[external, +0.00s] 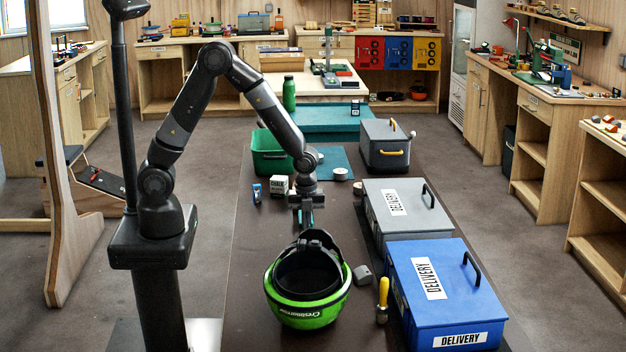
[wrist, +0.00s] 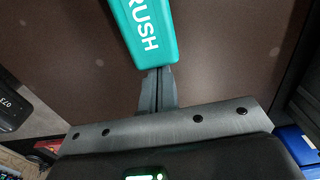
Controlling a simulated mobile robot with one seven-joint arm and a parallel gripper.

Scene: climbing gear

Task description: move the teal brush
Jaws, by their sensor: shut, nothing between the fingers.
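The teal brush (wrist: 145,32), marked with white letters ending in "RUSH", shows at the top of the wrist view and is cut off by the frame edge. In the external view a small teal piece of it (external: 310,216) shows under my gripper, just behind the green helmet. My gripper (wrist: 158,88) is shut with nothing between its fingers. Its fingertips are at the near end of the brush; I cannot tell whether they touch it. In the external view my gripper (external: 303,212) points down over the dark table.
The green helmet (external: 305,314) stands close in front of my gripper. The blue delivery box (external: 450,290) and grey delivery box (external: 405,212) line the right side. A chalk block (external: 278,186), a green bin (external: 268,160) and a yellow-handled tool (external: 383,295) are nearby. The table's left side is clear.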

